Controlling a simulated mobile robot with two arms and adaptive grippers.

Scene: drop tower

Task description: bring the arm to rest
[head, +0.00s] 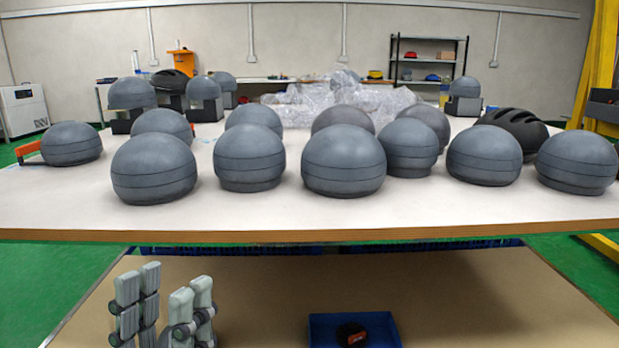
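My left gripper (165,299) stands upright in the lower left of the head view, in front of the table's front edge and below its top. Its pale grey fingers point up and stand apart, with nothing seen between them. It touches no object that I can see. My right gripper is not in view. The table (300,236) has a pale top with a wooden front edge and carries several grey domed headforms, one of them at the front centre (343,160).
A black helmet (514,127) lies at the right of the table. Crumpled clear plastic (335,100) lies at the back. A blue tray (320,328) with a small dark item (352,335) sits on the brown lower surface (440,290). A yellow post (597,65) stands at the right.

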